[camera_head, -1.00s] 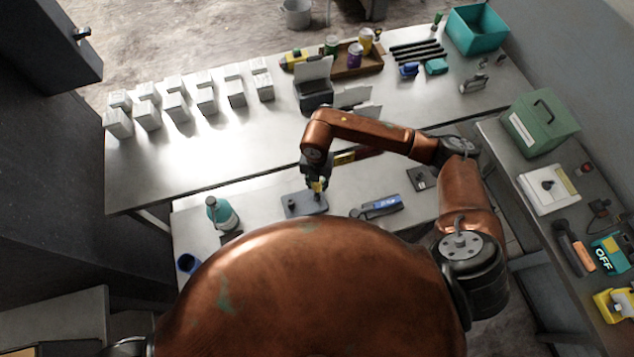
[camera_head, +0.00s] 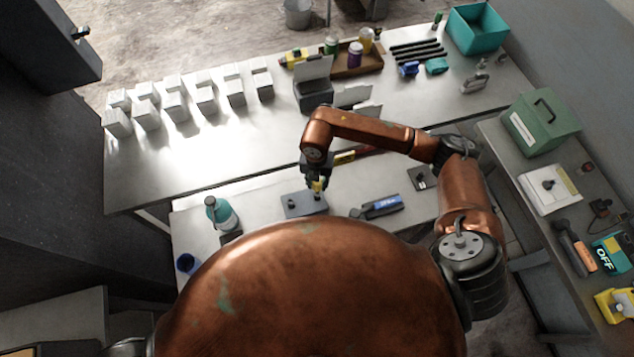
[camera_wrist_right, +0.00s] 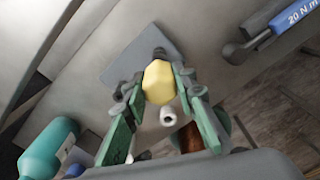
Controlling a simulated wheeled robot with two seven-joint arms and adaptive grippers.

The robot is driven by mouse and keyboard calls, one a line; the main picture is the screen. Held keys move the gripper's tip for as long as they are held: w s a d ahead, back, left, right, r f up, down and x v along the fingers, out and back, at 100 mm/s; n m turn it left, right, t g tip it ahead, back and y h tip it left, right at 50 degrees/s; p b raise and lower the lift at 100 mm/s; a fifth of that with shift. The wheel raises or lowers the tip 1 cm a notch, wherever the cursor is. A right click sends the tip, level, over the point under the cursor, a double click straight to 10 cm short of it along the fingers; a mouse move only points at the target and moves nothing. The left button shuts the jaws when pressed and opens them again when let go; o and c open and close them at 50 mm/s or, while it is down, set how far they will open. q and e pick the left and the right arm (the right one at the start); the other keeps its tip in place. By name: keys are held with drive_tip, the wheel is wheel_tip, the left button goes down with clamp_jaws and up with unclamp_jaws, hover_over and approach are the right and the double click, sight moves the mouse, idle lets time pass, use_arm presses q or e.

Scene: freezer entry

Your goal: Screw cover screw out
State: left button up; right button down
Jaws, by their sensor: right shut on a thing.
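The grey-blue cover plate (camera_head: 303,205) lies on the near bench, and it also shows in the right wrist view (camera_wrist_right: 140,55). A dark knob-like screw (camera_head: 290,205) stands on its left part. My right gripper (camera_head: 317,182) is over the plate's right part, shut on a yellow faceted piece (camera_wrist_right: 158,83). In the head view a small dark part shows between the yellow piece and the plate; I cannot tell whether it is joined to either. The wrist view shows the fingers on both sides of the yellow piece. My left gripper is not in view.
A torque wrench with a blue label (camera_head: 382,207) lies right of the plate. A teal bottle (camera_head: 222,213) and a blue cup (camera_head: 187,264) stand to the left. White boxes (camera_head: 175,105) line the far bench. A green case (camera_head: 540,122) is on the right bench.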

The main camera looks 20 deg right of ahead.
drive_tip(key=shift+f+b, duration=0.8)
drive_tip(key=shift+f, duration=0.15)
idle(0.5)
drive_tip(key=n+b, duration=0.3)
drive_tip(key=shift+f, duration=0.25)
drive_tip(key=n+b, duration=0.3)
drive_tip(key=n, duration=0.2)
drive_tip(key=shift+b, duration=0.3)
drive_tip(key=n+b, duration=0.3)
drive_tip(key=n, duration=0.1)
drive_tip(key=shift+f+n+b, duration=0.1)
drive_tip(key=shift+n+b, duration=0.2)
drive_tip(key=shift+b, duration=0.1)
drive_tip(key=n+b, duration=0.3)
drive_tip(key=n, duration=0.1)
drive_tip(key=shift+b, duration=0.4)
drive_tip(key=n+b, duration=0.3)
drive_tip(key=n, duration=0.1)
drive_tip(key=shift+s+n, duration=0.1)
drive_tip(key=shift+n, duration=0.3)
